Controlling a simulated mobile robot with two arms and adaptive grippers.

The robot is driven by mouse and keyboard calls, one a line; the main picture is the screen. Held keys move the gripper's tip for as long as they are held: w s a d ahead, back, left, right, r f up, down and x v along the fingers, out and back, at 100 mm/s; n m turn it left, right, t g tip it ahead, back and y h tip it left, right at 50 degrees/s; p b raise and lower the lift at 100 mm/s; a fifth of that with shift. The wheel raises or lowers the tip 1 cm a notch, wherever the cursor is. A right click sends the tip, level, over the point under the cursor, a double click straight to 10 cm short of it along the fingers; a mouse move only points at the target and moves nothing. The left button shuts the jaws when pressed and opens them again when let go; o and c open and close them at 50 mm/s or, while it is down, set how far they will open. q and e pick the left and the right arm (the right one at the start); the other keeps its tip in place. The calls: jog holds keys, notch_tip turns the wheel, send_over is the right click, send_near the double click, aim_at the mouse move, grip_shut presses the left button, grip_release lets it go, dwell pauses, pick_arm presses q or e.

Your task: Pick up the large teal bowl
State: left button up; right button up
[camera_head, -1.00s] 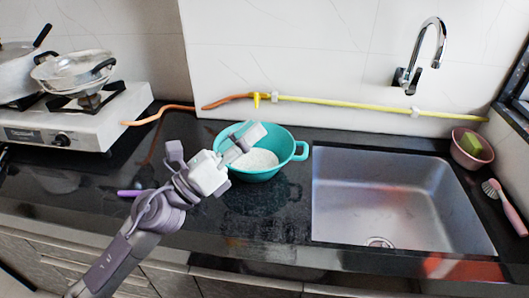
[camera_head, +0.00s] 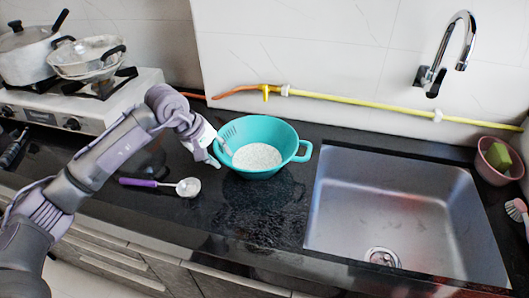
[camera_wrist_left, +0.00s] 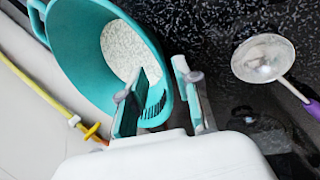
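The large teal bowl (camera_head: 262,132) stands upright on the black counter, left of the sink, with white grains (camera_head: 257,156) inside and slots in its left wall. Its handle loop shows on the right. In the left wrist view the bowl (camera_wrist_left: 85,60) fills the upper left. My left gripper (camera_head: 222,147) is at the bowl's left rim. In the left wrist view the left gripper (camera_wrist_left: 163,92) is open, one finger inside the bowl and the other outside, with the wall between them and a gap visible. My right gripper is not in view.
A ladle (camera_head: 188,187) with a purple handle lies on the counter left of the bowl. The sink (camera_head: 395,205) is at right, with a pink bowl (camera_head: 497,172) beyond it. A stove (camera_head: 75,112) with pots stands at left. A yellow hose (camera_head: 350,104) runs along the wall.

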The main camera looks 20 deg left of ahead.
pick_arm(q)
jog(key=x, duration=0.2)
jog(key=p+x, duration=0.1)
jog(key=x, duration=0.4)
jog(key=shift+w+f, duration=0.1)
jog(key=shift+w, duration=0.2)
jog(key=shift+c, duration=0.3)
grip_shut()
